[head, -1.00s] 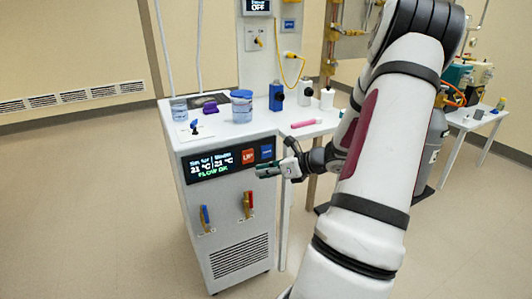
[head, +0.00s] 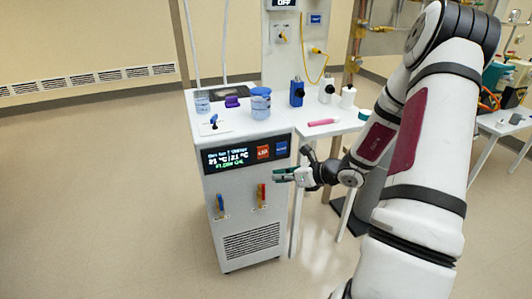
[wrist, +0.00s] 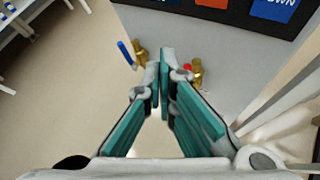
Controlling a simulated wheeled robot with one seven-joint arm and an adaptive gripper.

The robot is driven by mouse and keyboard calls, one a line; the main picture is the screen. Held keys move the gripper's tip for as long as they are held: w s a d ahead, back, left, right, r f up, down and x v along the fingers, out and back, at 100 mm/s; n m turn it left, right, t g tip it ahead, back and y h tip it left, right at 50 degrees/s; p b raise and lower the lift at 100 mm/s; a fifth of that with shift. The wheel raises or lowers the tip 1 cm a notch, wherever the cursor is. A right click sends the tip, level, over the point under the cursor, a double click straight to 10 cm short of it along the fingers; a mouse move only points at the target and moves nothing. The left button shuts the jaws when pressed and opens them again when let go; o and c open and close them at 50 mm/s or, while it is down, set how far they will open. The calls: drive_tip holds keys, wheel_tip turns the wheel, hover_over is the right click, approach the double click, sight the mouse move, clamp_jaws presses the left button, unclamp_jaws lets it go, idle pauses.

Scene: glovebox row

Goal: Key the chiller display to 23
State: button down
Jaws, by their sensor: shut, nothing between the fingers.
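The chiller (head: 238,195) is a white cabinet with a black panel across the top of its front. Its display (head: 228,160) appears to read 21 °C / 21 °C, with a green line below. To the right on the panel are the orange-red UP button (head: 263,152) and the blue DOWN button (head: 282,148). My gripper (head: 277,175) is shut and empty, in front of the chiller just below the panel, apart from both buttons. In the wrist view its teal fingers (wrist: 163,65) meet at the tips. The UP button (wrist: 207,4) and DOWN button (wrist: 275,8) show at that view's top edge.
A blue-handled valve (head: 220,205) and a red-handled valve (head: 262,195) stick out below the panel. A jar (head: 260,103) and other small items stand on top. A white table with a pink item (head: 323,122) adjoins at right. Floor at left is clear.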

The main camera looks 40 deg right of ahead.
approach(257, 160)
drive_tip(key=shift+w+a+f, duration=1)
drive_tip(key=shift+w+f, duration=0.1)
drive_tip(key=shift+w, duration=0.1)
idle(0.9)
drive_tip(key=shift+w+d, duration=0.15)
drive_tip(key=shift+w, duration=0.2)
drive_tip(key=shift+w+b, duration=0.3)
drive_tip(key=shift+w, duration=0.1)
idle(0.5)
drive_tip(key=shift+s, duration=0.15)
idle(0.3)
drive_tip(key=shift+s, duration=0.65)
drive_tip(key=shift+s+a, duration=0.3)
drive_tip(key=shift+s, duration=0.5)
drive_tip(key=shift+s+a, duration=0.25)
drive_tip(key=shift+s, duration=0.55)
drive_tip(key=shift+s+a, duration=0.3)
drive_tip(key=shift+s, duration=0.5)
